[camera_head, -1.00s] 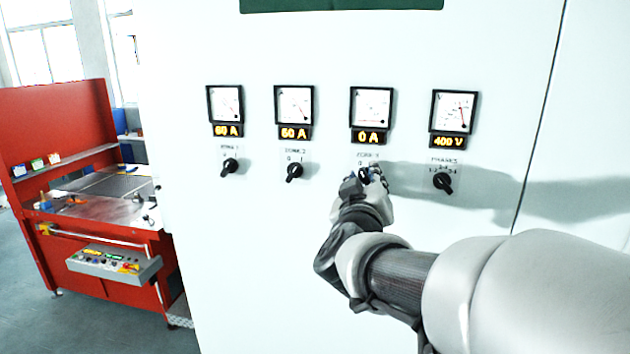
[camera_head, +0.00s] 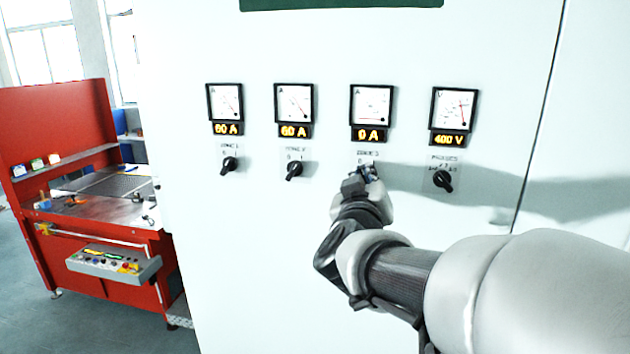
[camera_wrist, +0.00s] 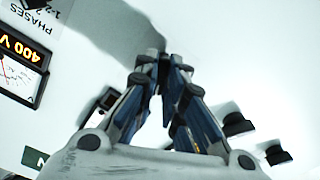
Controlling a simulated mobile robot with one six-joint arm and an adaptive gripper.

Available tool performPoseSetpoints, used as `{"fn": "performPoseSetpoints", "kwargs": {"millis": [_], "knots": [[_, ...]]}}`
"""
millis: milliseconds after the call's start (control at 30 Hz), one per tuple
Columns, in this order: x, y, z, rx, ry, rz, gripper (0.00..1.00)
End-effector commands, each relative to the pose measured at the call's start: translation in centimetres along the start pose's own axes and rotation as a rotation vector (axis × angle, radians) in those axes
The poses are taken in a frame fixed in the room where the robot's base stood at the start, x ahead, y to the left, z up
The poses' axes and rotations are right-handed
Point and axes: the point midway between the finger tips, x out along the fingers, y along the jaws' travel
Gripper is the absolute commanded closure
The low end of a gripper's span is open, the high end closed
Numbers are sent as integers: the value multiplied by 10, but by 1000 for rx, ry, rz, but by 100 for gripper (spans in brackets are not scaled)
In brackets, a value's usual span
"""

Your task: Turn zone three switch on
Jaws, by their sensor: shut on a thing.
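The zone three switch is under the zone 3 label (camera_head: 367,154) on the white cabinet (camera_head: 270,260).
The zone 1 knob (camera_head: 230,165) and zone 2 knob (camera_head: 294,171) are to the left, under displays reading 60 A. The phases knob (camera_head: 443,181) is to the right, under a 400 V display (camera_head: 448,139). A red workbench (camera_head: 110,265) stands at far left.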

Motion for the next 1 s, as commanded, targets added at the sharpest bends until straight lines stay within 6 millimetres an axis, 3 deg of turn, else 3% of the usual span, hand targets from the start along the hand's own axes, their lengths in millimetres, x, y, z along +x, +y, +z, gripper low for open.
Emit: {"fn": "performPoseSetpoints", "kwargs": {"millis": [1000], "knots": [[0, 0, 1, 842, 0, 0, 100]]}}
